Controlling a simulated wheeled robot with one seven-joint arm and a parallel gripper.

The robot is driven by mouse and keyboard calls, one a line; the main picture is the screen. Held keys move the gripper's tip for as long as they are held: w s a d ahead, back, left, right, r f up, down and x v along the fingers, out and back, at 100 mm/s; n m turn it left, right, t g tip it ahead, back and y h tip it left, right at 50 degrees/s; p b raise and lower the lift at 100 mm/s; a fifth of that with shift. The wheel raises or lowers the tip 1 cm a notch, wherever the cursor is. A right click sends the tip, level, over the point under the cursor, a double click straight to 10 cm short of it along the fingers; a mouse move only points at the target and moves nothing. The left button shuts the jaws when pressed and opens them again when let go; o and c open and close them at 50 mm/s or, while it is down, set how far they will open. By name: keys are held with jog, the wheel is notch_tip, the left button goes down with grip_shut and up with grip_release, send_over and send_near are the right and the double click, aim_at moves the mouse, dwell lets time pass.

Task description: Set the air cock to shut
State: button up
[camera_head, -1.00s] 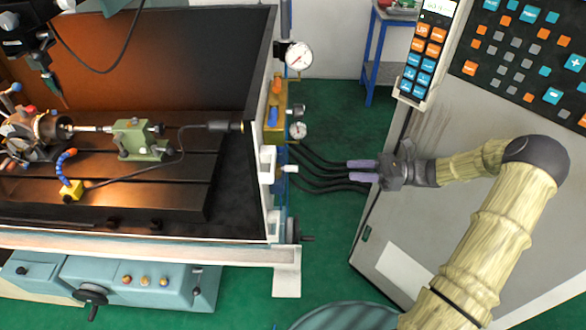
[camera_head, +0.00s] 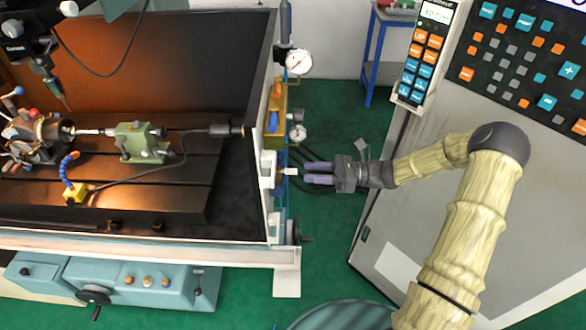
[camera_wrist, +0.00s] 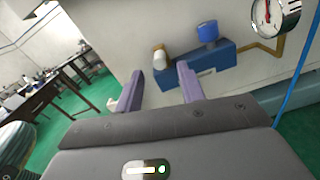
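My gripper (camera_head: 304,172) is level at the right side of the machine, its two lavender fingers pointing left at a small white knob (camera_head: 291,171). The fingers are apart with nothing between them, and the gap also shows in the wrist view (camera_wrist: 158,82). In the wrist view, a blue block (camera_wrist: 205,66) on the pale panel carries a blue knob (camera_wrist: 208,33) and a white-and-tan knob (camera_wrist: 160,58). Both knobs lie beyond the fingertips, the white one between their lines. I cannot tell for certain which fitting is the air cock.
A round gauge (camera_head: 299,61) and a smaller one (camera_head: 298,133) sit by a yellow block (camera_head: 275,107) with orange and blue parts. A grey control cabinet (camera_head: 440,180) stands at right. Green floor (camera_head: 345,120) lies between.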

aim_at(293, 169)
jog(key=a, duration=0.3)
jog(key=a+p, duration=0.1)
jog(key=a, duration=0.2)
jog(key=shift+w, duration=0.2)
grip_shut()
